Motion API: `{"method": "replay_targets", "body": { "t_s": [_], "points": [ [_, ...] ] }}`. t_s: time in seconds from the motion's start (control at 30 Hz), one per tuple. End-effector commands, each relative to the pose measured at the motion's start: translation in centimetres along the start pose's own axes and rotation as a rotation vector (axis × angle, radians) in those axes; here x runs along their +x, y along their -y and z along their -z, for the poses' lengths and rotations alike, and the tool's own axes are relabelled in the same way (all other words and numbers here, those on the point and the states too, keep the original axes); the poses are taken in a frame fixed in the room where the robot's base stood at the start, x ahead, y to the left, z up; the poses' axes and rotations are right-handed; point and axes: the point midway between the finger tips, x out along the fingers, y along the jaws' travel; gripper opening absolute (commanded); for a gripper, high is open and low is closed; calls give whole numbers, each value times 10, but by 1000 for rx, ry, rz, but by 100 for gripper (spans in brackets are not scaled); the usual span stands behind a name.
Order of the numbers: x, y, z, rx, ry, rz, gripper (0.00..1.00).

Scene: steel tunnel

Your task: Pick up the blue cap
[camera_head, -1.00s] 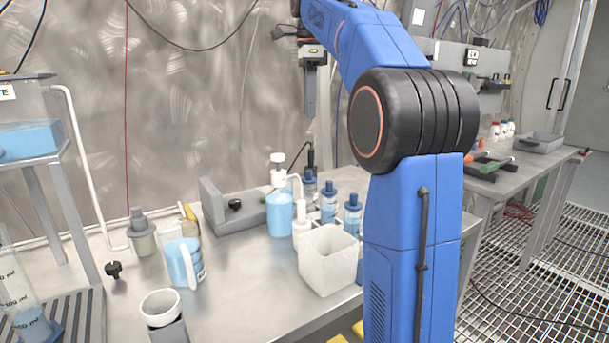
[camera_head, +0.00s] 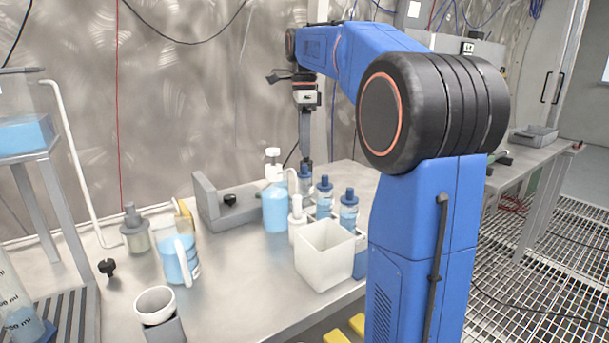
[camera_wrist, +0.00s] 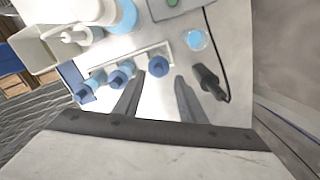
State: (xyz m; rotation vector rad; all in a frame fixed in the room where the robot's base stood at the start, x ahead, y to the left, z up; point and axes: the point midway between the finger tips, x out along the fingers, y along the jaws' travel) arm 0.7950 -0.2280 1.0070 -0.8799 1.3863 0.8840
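Three bottles with blue caps stand in a row on the steel bench: a far one (camera_head: 304,173), a middle one (camera_head: 324,183) and a near one (camera_head: 348,196). My gripper (camera_head: 306,160) points down over the far bottle's cap. In the wrist view my gripper (camera_wrist: 160,78) is open, with its two dark fingers apart. The far blue cap (camera_wrist: 157,66) shows just past the fingertips, nearer the left finger. Whether a finger touches it I cannot tell. The middle cap (camera_wrist: 117,78) and near cap (camera_wrist: 85,95) lie to the left.
A pump bottle (camera_head: 275,205), a white squeeze bottle (camera_head: 297,225) and a white bin (camera_head: 323,262) stand beside the row. A grey block fixture (camera_head: 208,205) and a jug (camera_head: 176,262) are further left. In the wrist view a black cabled device (camera_wrist: 209,82) lies right of the fingers.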

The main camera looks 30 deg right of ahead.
Motion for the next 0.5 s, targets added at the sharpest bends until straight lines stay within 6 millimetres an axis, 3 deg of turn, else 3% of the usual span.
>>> {"method": "replay_targets", "body": {
  "t_s": [0.3, 0.5],
  "points": [
    [37, -3, 2, 0, -1, -2, 37],
    [51, -3, 2, -1, -1, 1, 37]
  ]
}}
